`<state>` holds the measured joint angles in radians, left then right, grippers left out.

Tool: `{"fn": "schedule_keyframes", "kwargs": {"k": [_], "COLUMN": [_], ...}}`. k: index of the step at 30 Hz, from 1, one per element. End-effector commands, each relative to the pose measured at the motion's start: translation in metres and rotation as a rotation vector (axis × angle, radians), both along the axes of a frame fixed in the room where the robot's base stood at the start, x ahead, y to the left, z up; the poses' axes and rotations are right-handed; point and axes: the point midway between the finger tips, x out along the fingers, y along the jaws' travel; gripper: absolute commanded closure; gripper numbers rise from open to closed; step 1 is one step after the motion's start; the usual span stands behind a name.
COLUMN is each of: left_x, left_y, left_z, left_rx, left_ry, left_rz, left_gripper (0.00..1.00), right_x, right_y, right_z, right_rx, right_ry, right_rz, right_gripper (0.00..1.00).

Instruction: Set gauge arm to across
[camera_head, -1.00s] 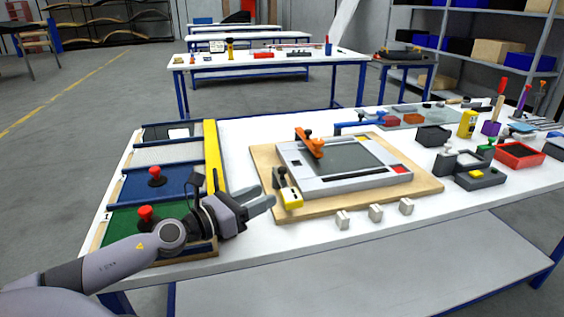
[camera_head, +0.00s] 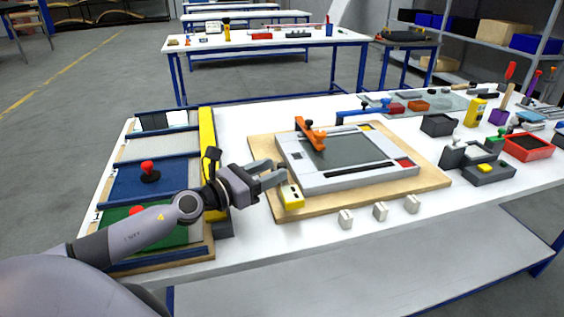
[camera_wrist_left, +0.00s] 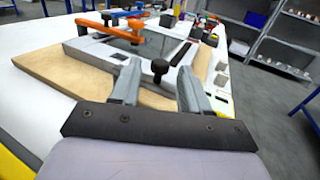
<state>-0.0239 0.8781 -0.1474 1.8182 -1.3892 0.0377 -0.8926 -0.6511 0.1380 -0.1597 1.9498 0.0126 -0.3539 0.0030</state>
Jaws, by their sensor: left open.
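A white-grey frame fixture (camera_head: 375,178) with a dark panel lies on a wooden board (camera_head: 432,180). An orange arm (camera_head: 310,134) with a black knob sits at its far left corner. A yellow block (camera_head: 291,196) stands at its near left corner. In the left wrist view a black knob (camera_wrist_left: 160,67) and a dark arm (camera_wrist_left: 182,53) show by that end of the fixture. I cannot tell which arm is the gauge arm. My left gripper (camera_head: 277,172) is open beside the yellow block. In the left wrist view its fingers (camera_wrist_left: 158,75) stand either side of the black knob, contact unclear.
Green and blue panels (camera_head: 128,181) with red knobs lie left of a yellow bar (camera_head: 207,140). Several small white blocks (camera_head: 380,211) line the near table edge. A blue arm (camera_head: 362,113) lies behind the fixture. Trays and tools fill the right side.

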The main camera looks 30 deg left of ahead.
Motion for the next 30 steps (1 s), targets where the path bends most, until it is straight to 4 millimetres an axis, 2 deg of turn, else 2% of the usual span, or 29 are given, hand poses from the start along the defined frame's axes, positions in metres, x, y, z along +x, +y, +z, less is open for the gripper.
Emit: {"fn": "schedule_keyframes", "kwargs": {"k": [10,23,26,27,28,30], "left_x": [0.031,0.036,0.036,0.036,0.036,0.036], "left_y": [-0.010,-0.013,-0.013,-0.013,-0.013,-0.013], "left_z": [0.001,0.000,0.000,0.000,0.000,0.000], "left_rx": [-0.002,0.000,0.000,0.000,0.000,0.000], "left_ry": [0.000,0.001,0.001,0.000,0.000,0.000], "left_rz": [0.000,-0.002,-0.001,-0.001,-0.001,-0.001], "left_gripper": [0.54,0.54,0.84,0.97,1.00,1.00], "right_x": [0.000,0.000,0.000,0.000,0.000,0.000], "right_y": [0.000,-0.001,-0.001,-0.001,-0.001,-0.001], "right_z": [0.009,0.009,0.009,0.009,0.009,0.009], "right_rx": [-0.001,-0.002,-0.002,-0.002,-0.002,-0.002], "right_ry": [0.000,0.001,0.000,0.000,0.000,0.000], "right_rz": [0.001,0.000,0.000,0.000,0.000,0.000], "right_gripper": [1.00,1.00,1.00,1.00,1.00,1.00]}}
